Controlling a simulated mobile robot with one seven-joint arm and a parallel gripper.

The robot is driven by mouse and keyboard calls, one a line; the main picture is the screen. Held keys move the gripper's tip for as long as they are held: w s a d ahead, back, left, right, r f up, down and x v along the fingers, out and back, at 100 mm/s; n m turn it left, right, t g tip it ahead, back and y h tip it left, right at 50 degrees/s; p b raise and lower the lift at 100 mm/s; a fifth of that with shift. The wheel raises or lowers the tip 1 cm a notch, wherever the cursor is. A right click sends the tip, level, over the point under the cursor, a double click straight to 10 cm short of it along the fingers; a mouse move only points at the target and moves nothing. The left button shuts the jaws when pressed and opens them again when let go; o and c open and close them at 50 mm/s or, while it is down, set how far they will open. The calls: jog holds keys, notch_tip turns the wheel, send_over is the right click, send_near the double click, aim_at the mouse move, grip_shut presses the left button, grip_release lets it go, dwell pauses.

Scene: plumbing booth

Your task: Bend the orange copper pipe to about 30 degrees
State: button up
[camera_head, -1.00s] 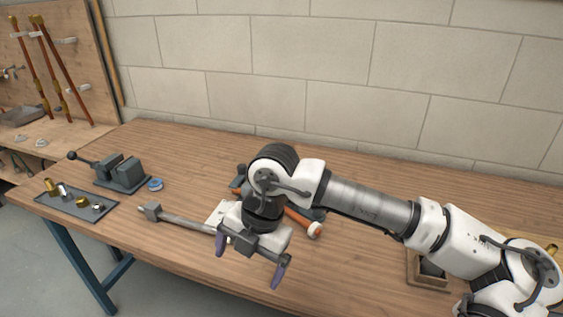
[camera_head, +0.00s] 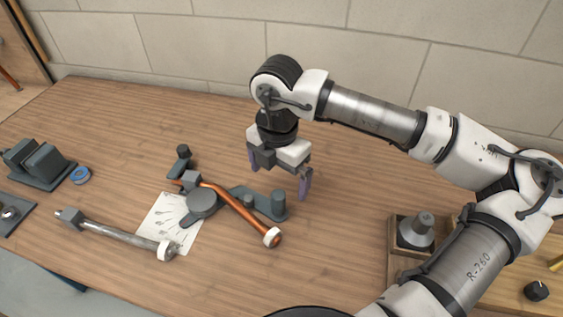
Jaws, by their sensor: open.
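The orange copper pipe (camera_head: 238,209) lies across the grey bender (camera_head: 203,203) on the table. Its upper left end passes by a small block, and its lower right end has a white band. The pipe shows a bend near the bender's round former; the exact angle is hard to tell. A grey arm of the bender reaches right to an upright round post (camera_head: 278,204). My gripper (camera_head: 279,179) is open and empty. It points down above the table, behind the bender's post in this view, with its purple fingertips apart.
A grey bar with a white ring (camera_head: 120,235) lies left of the bender. A paper sheet (camera_head: 168,222) lies partly under the bender. A vise (camera_head: 38,162) and blue tape roll (camera_head: 80,175) are at the left. A grey cone in a wooden holder (camera_head: 415,232) stands right.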

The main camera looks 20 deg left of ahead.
aim_at(278, 194)
jog(key=shift+s+f+b, duration=0.2)
jog(key=shift+f+b, duration=0.1)
jog(key=shift+f, duration=0.5)
jog(key=shift+w+f+b, duration=0.1)
jog(key=shift+f+b, duration=1.05)
jog(key=shift+f, duration=1.85)
jog(key=c, duration=1.4)
